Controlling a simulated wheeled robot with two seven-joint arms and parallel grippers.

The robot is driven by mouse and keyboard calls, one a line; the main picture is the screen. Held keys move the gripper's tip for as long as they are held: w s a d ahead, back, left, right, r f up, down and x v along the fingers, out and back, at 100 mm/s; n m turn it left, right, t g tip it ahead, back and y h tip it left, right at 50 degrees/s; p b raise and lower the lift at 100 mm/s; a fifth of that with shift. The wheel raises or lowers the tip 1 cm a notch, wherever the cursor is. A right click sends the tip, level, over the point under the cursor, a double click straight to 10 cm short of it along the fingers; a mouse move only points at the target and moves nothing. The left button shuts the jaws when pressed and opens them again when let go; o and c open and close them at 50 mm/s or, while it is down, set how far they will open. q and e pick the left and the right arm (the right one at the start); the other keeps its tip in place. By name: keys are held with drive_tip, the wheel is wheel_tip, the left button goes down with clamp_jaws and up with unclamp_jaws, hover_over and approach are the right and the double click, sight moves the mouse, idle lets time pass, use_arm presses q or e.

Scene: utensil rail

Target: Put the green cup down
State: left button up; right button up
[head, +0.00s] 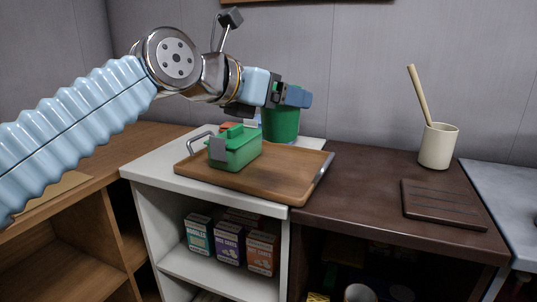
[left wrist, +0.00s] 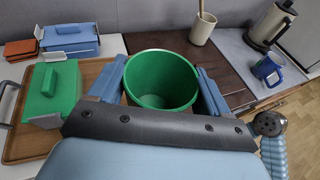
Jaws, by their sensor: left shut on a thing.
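The green cup (head: 281,125) is upright at the tray's far edge in the head view. In the left wrist view I look into the empty open top of the green cup (left wrist: 160,80). My left gripper (head: 296,97) is shut on it, with blue fingers (left wrist: 212,92) on either side of its wall. I cannot tell whether its base touches a surface. The brown tray (head: 262,186) lies on the white counter, and a green lidded box (head: 235,150) sits on its left part. My right gripper is not in view.
A cream crock (head: 437,146) with a wooden spoon and a dark ridged board (head: 443,204) stand on the brown counter at right. A blue box (left wrist: 70,38) is behind the tray. The tray's right part looks clear. A kettle (left wrist: 270,25) and blue mug (left wrist: 268,70) are far right.

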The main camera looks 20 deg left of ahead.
use_arm(q)
drive_tip(key=w+a+f+b, duration=0.1)
drive_tip(key=w+f, duration=0.3)
drive_tip(key=w+a+f+b, duration=0.1)
drive_tip(key=w+f+b, duration=0.1)
drive_tip(key=w+f, duration=0.2)
drive_tip(key=w+a+f+b, duration=0.1)
drive_tip(key=w+a+f, duration=0.1)
drive_tip(key=w+f, duration=0.2)
drive_tip(key=shift+w+f, duration=0.1)
drive_tip(key=shift+f, duration=0.25)
